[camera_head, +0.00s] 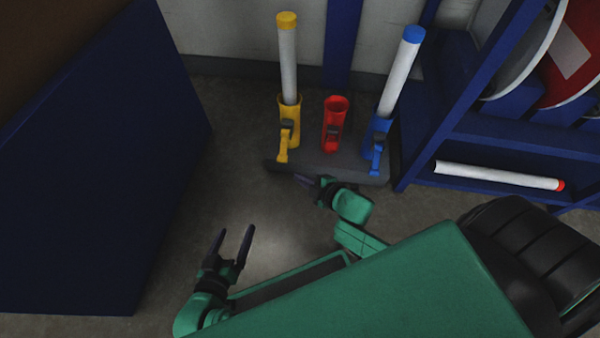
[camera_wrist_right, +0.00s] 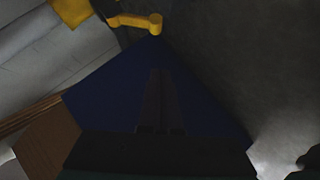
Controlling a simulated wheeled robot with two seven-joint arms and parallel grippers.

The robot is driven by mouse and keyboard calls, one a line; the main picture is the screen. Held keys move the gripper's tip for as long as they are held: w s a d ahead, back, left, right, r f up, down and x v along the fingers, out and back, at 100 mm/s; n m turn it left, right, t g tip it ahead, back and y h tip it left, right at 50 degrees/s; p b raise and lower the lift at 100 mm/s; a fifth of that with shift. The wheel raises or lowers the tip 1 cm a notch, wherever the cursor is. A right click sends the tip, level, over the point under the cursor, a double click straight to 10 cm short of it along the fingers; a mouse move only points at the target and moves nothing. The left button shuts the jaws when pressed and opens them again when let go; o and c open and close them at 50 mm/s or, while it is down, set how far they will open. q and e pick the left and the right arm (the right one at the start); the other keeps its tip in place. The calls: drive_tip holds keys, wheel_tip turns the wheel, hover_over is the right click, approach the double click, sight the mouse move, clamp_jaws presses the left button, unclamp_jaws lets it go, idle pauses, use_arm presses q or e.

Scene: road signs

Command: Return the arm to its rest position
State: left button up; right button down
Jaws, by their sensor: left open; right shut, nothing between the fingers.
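My left gripper (camera_head: 234,243) is open and empty, with its two dark fingers apart above the floor. My right gripper (camera_head: 303,180) is shut with nothing in it. It is in front of the dark stand (camera_head: 330,168), near the stand's front edge; I cannot tell whether they touch. In the right wrist view, its fingers (camera_wrist_right: 160,100) lie side by side, with a dark blue surface behind them. A yellow clamp handle (camera_wrist_right: 136,21) shows beyond them at the top.
On the stand are a yellow holder (camera_head: 288,112) and a blue holder (camera_head: 378,135), each with a white tube, and an empty red holder (camera_head: 335,112). A red-tipped white tube (camera_head: 495,175) lies on the blue shelf at right. A large blue box (camera_head: 100,170) stands left.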

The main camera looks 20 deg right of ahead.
drive_tip(key=s+a+r+m+y+p, duration=0.25)
drive_tip(key=s+a+r+m, duration=0.35)
drive_tip(key=s+a+m, duration=0.65)
use_arm(q)
drive_tip(key=s+a+r+g+y+p, duration=0.3)
drive_tip(key=s+a+p, duration=0.7)
drive_tip(key=p, duration=0.9)
drive_tip(key=s+a+r+g+y+p, duration=0.4)
drive_tip(key=s+a+g+p, duration=0.3)
drive_tip(key=p, duration=1.2)
drive_tip(key=s+a+r, duration=0.1)
drive_tip(key=s+a, duration=0.2)
drive_tip(key=s, duration=0.1)
drive_tip(key=shift+s+m, duration=0.4)
use_arm(e)
drive_tip(key=s+d+r+g+h, duration=0.2)
drive_tip(key=s+d+g, duration=0.3)
drive_tip(key=s+d, duration=0.4)
drive_tip(key=s+d+r+g+h, duration=0.2)
drive_tip(key=s+d+g+h, duration=0.3)
drive_tip(key=s+d, duration=0.5)
drive_tip(key=d, duration=0.3)
drive_tip(key=shift+s+r+m, duration=0.25)
drive_tip(key=shift+r+m, duration=0.1)
drive_tip(key=shift+r, duration=0.05)
